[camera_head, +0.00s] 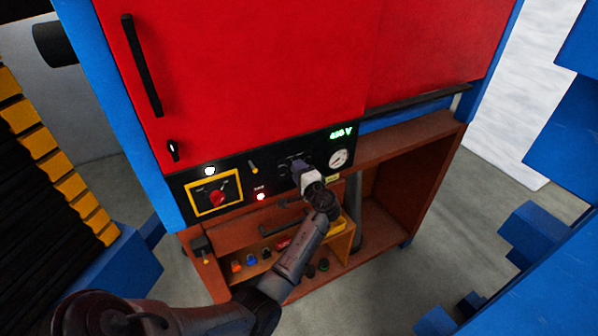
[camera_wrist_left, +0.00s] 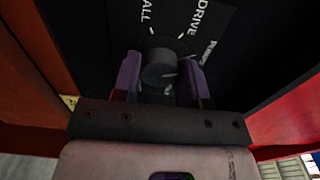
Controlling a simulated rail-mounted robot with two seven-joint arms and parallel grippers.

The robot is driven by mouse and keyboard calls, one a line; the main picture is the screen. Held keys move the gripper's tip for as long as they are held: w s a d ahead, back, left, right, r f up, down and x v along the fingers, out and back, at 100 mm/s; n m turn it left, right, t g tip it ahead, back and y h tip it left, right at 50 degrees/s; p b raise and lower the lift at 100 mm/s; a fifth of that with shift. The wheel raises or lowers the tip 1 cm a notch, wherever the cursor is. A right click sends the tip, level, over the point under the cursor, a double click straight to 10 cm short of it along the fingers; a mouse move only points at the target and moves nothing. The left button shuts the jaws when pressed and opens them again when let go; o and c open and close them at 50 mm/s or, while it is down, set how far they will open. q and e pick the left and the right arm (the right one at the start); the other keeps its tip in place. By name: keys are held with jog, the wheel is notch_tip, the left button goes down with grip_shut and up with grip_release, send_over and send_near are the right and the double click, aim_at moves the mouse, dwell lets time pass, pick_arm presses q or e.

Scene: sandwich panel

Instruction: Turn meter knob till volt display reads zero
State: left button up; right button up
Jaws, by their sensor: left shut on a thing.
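The meter knob (camera_wrist_left: 158,68) is a dark round knob on the black panel, with white dial marks and lettering around it in the left wrist view. My left gripper (camera_wrist_left: 155,80) has its purple fingers on either side of the knob and is shut on it. My right gripper is not in view.
The black control panel (camera_head: 235,172) also carries a red rotary switch (camera_head: 217,197) on a yellow plate, a white lamp (camera_head: 210,171), a red lamp (camera_head: 261,197) and a round gauge (camera_head: 338,158). Red cabinet doors (camera_head: 250,70) are above. An open brown shelf (camera_head: 400,190) is below.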

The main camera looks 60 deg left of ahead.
pick_arm(q)
jog(key=o, duration=0.9)
jog(key=shift+s+d+b, duration=0.15)
jog(key=shift+d+b, duration=0.25)
jog(key=shift+d, duration=1.9)
jog(key=shift+s+d+b, duration=0.15)
jog(key=shift+d+b, duration=0.3)
jog(key=shift+d, duration=1.85)
jog(key=shift+s+d+b, duration=0.15)
jog(key=shift+d+b, duration=0.25)
jog(key=shift+d, duration=1.9)
